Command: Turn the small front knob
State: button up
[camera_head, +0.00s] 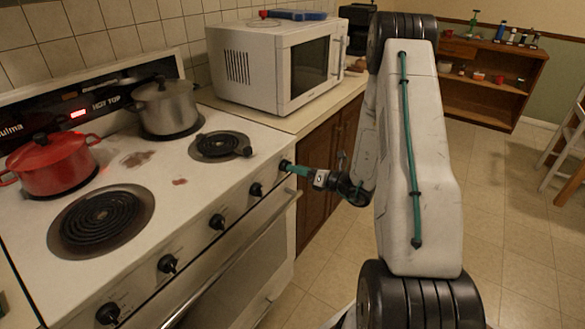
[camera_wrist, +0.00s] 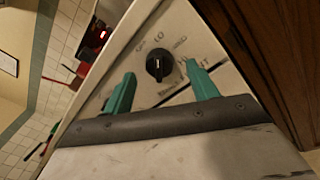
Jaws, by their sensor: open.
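A black round knob (camera_wrist: 158,65) with printed marks around it is on the white stove front in the wrist view. My gripper (camera_wrist: 160,72) is open, with one teal finger on each side of the knob and a visible gap to it on both sides. In the head view my gripper (camera_head: 293,168) is at the right end of the stove's front panel. I cannot tell how deep the fingertips reach around the knob.
Several other black knobs, including one just left (camera_head: 256,190), line the stove front above the oven handle (camera_head: 235,255). A red pot (camera_head: 50,165) and a steel pot (camera_head: 166,108) stand on the stove. A microwave (camera_head: 275,62) is on the counter.

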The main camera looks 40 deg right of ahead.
jog(key=x, duration=0.2)
jog(key=shift+w+a, duration=0.2)
jog(key=shift+w, duration=0.15)
jog(key=c, duration=1)
jog(key=shift+n, duration=0.4)
jog(key=shift+a+r+n+g+h, duration=0.1)
jog(key=shift+n+g+h, duration=0.2)
jog(key=shift+n, duration=3.6)
jog(key=shift+s, duration=0.1)
